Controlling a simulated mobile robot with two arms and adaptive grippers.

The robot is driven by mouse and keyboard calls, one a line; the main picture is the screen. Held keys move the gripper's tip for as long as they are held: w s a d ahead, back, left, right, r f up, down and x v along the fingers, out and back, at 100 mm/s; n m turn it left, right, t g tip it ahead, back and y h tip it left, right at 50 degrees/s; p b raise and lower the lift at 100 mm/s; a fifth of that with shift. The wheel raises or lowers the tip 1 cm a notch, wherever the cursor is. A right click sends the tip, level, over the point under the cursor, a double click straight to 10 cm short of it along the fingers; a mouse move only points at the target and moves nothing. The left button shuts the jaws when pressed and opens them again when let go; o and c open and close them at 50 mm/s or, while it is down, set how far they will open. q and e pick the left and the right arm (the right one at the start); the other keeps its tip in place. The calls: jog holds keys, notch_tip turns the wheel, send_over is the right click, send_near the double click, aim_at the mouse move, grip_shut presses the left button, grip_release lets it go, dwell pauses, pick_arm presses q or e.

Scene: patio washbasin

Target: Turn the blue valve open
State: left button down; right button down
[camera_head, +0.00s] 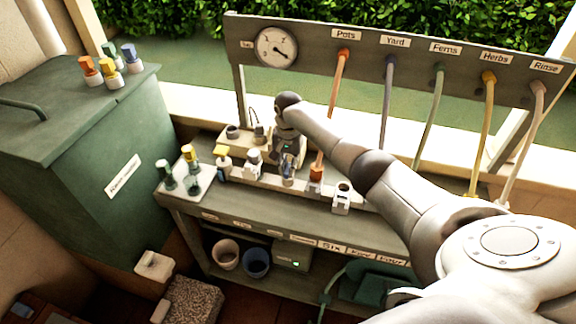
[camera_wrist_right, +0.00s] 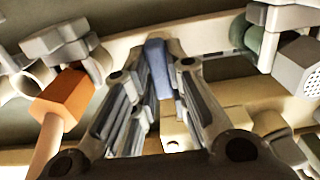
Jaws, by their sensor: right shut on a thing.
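The blue valve (camera_wrist_right: 157,66) shows in the right wrist view, upright between the fingertips of my right gripper (camera_wrist_right: 158,84). My right gripper is shut on it. In the head view my right gripper (camera_head: 289,160) reaches down over the bench's row of fittings, with the blue valve (camera_head: 288,172) at its fingers. The gripper and wrist partly hide the valve there, and its turn angle is hard to read. My left gripper is out of view.
An orange hose fitting (camera_wrist_right: 68,92) is close left of my fingers in the wrist view. A white fitting (camera_head: 254,156) and a yellow-topped valve (camera_head: 222,151) stand nearby on the bench (camera_head: 260,217). A labelled board (camera_head: 320,45) with a gauge (camera_head: 276,48) and several hoses stands behind.

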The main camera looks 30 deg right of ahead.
jog(key=shift+n, duration=0.3)
jog(key=shift+r+n+p, duration=0.1)
jog(key=shift+n+p, duration=0.35)
jog(key=shift+n, duration=0.45)
jog(key=n, duration=0.2)
jog(key=shift+n+p, duration=0.3)
jog(key=shift+p, duration=0.05)
jog(key=n, duration=0.5)
jog(key=shift+p, duration=0.3)
jog(key=n, duration=0.4)
jog(key=shift+w, duration=0.1)
jog(key=shift+n, duration=2.2)
jog(key=c, duration=1.4)
grip_release()
